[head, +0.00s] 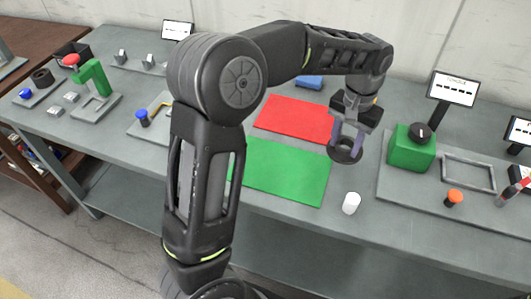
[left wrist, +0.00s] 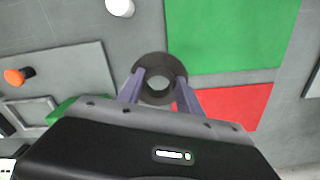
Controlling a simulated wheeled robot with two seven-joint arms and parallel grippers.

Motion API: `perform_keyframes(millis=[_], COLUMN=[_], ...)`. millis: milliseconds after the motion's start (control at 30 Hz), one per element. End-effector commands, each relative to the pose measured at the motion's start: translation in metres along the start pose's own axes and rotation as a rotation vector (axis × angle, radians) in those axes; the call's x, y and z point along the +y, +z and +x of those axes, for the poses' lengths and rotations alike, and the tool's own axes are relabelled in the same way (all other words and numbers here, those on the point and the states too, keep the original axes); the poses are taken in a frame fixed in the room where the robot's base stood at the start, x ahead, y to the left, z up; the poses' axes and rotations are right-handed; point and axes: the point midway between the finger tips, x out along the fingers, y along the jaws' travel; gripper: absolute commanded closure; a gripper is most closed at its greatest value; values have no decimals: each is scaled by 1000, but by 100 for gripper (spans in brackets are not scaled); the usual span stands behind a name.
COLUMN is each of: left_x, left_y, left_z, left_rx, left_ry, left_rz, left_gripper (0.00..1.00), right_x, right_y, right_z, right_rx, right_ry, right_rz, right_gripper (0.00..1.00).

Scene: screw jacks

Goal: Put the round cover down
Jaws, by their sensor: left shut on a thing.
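The round cover (head: 345,154) is a dark ring with a hole through its middle. My left gripper (head: 348,138) is shut on it, with its two purple fingers pointing down. In the left wrist view, the cover (left wrist: 158,58) sits between the fingertips of my left gripper (left wrist: 159,77). It shows over the right edges of the red mat (head: 295,118) and the green mat (head: 285,172); its exact height above the table is hard to tell. My right gripper is not in view.
A white cylinder (head: 351,203) stands right of the green mat. Farther right, a grey board holds a green box (head: 410,151) with a black knob, a square frame (head: 468,172) and an orange knob (head: 454,197). A blue object (head: 308,82) lies behind the red mat. Both mats look empty.

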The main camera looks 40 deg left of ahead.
Motion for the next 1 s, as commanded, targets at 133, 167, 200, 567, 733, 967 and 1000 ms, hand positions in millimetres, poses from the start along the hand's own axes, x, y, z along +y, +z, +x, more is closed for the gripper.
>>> perform_keyframes(millis=[133, 167, 200, 567, 733, 967, 1000], left_x=[0, 0, 0, -15, -42, -86, -93], left_y=[0, 0, 0, 7, 23, 59, 65], left_z=[-1, -1, -1, -2, -8, -20, -22], left_rx=[1, 1, 1, 0, -1, -4, -3], left_ry=[1, 1, 0, 5, 13, 13, 12], left_rz=[1, 1, 0, -192, -587, -1297, -1409], left_gripper=[100, 100, 100, 100, 100, 100, 100], right_x=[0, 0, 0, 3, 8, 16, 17], right_y=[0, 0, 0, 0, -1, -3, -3], right_z=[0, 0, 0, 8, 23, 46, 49], right_rx=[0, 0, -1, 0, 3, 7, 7], right_ry=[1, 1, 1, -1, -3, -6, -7], right_rz=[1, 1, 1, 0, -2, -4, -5], right_gripper=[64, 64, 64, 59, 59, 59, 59])
